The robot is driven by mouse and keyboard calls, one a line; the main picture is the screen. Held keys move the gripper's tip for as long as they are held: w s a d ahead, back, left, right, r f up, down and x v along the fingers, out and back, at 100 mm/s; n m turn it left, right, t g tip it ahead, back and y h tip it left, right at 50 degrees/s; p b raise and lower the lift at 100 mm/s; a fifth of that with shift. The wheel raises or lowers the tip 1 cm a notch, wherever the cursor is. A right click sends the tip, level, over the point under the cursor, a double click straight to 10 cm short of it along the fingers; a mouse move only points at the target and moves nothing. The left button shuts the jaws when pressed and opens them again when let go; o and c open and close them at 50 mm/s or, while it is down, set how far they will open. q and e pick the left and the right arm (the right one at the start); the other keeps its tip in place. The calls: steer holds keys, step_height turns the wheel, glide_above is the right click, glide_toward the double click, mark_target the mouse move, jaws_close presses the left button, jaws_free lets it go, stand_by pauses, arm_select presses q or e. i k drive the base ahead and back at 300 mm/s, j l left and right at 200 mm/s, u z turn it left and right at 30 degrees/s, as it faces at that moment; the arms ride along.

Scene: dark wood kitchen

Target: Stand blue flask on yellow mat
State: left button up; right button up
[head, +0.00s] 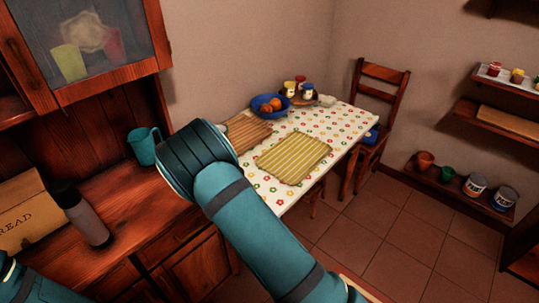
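A grey-blue flask with a dark cap (88,220) stands on the wooden counter at the left, in front of the bread box; it is the only flask I see, and its colour looks more grey than blue. The yellow striped mat (293,157) lies flat on the flowered table, with nothing on it. A large teal arm of mine crosses the middle of the head view and covers part of the counter edge and table. Another piece of my arm shows at the bottom left. Neither gripper is in view.
A teal mug (143,146) stands on the counter (135,205) behind the flask, and a bread box (30,212) is beside it. On the table (330,123) are a brown striped mat (246,131), a blue fruit bowl (266,106) and several jars. A chair (380,100) stands at the far end.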

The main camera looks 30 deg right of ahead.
mark_target(300, 146)
steer(key=l+u, duration=0.85)
steer(key=l, duration=0.2)
steer(key=k+l+u, duration=0.15)
steer(key=l, duration=0.2)
steer(key=k+l, duration=0.1)
steer(key=l, duration=0.35)
steer(key=k+l, duration=0.1)
steer(key=l, duration=0.3)
steer(key=k+l+u, duration=0.1)
steer(key=l, duration=0.35)
steer(key=k+l, duration=0.15)
steer(key=l, duration=0.3)
